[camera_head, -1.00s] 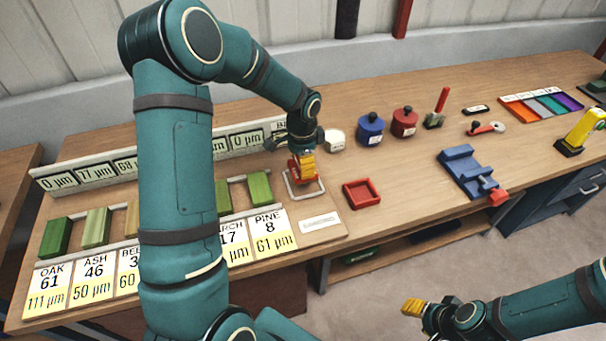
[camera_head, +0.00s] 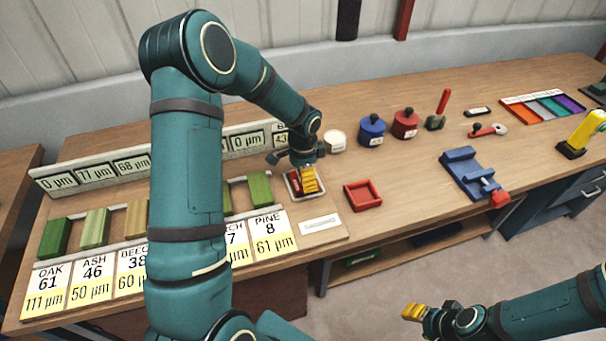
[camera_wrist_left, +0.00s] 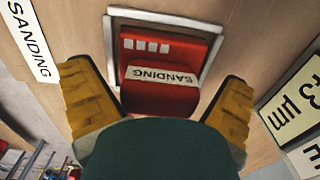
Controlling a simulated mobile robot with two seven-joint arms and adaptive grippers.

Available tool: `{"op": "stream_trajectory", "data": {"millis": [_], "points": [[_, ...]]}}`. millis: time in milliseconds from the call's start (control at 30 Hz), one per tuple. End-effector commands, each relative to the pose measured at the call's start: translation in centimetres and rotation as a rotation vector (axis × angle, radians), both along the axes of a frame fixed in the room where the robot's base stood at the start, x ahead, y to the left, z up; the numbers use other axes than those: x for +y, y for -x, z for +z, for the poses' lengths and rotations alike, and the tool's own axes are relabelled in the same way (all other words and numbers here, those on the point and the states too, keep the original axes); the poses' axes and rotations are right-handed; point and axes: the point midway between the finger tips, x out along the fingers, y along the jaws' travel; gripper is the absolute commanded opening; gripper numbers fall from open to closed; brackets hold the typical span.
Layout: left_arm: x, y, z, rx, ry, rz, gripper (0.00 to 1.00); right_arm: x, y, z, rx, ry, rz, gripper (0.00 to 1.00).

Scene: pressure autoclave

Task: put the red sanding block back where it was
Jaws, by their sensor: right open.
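The red sanding block (camera_wrist_left: 165,75), with a white "SANDING" label, sits inside a square pale frame (camera_wrist_left: 200,22) on the board in the left wrist view. In the head view the block (camera_head: 294,183) is partly hidden by my left gripper (camera_head: 309,182). The left gripper's yellow fingers stand on either side of the block, with a visible gap on each side, so they look open. Whether the block lies fully flat is hard to tell. My right gripper (camera_head: 413,312) is open and empty over the floor at the lower right.
A red tray (camera_head: 362,196) stands right of the frame. A white label plate (camera_head: 320,224) lies in front of it.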

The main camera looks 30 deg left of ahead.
Motion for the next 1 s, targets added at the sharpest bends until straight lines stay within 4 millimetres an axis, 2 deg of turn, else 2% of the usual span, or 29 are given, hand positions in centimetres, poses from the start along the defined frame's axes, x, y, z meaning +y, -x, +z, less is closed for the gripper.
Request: {"op": "stream_trajectory", "data": {"millis": [267,367,700,800,1000], "points": [[0.0,0.0,0.6,-0.001,-0.001,0.0,1.0,0.0,-0.1,0.4,-0.002,0.0,-0.002,0.47],[0.0,-0.1,1.9,-0.005,-0.001,0.001,1.0,0.0,-0.2,0.5,-0.003,0.0,-0.002,0.47],[0.0,-0.1,8.8,-0.005,-0.001,0.001,1.0,-0.1,-0.4,1.3,-0.01,0.002,-0.007,0.47],[0.0,-0.1,10.4,-0.003,-0.001,-0.001,1.0,-0.1,-0.5,1.5,-0.011,0.002,-0.009,0.47],[0.0,0.0,12.1,-0.001,0.0,0.001,1.0,-0.1,-0.5,1.6,-0.012,0.003,-0.009,0.47]]}}
